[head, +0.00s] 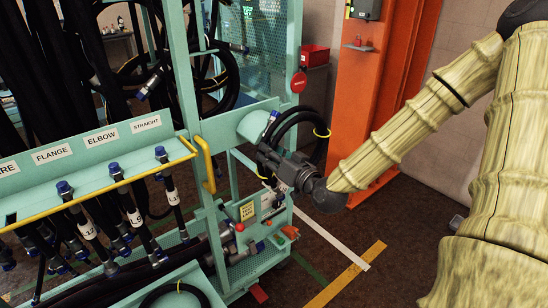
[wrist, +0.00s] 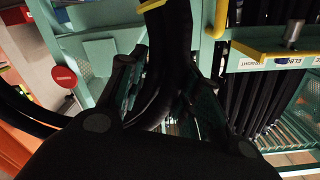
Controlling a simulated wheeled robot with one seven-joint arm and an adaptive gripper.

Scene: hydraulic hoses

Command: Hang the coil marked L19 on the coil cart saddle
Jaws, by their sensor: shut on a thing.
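A black hose coil (head: 300,118) with a yellow tie hangs at the right end of the teal cart in the head view. My gripper (head: 268,156) is shut on its lower left part. In the wrist view the black hose (wrist: 158,35) runs between the two fingers (wrist: 163,85). A rounded teal saddle (head: 256,122) sticks out from the cart post just left of the coil. The coil's upper loop overlaps the saddle's right edge; I cannot tell whether it rests on it. No L19 mark is readable on the coil.
The cart's yellow-edged shelf (head: 100,195) carries several hose ends and the labels FLANGE, ELBOW and STRAIGHT. A yellow handle (head: 206,165) stands left of the saddle. A red round sign (head: 299,82) is above the coil. An orange column (head: 372,95) stands behind. Floor at right is clear.

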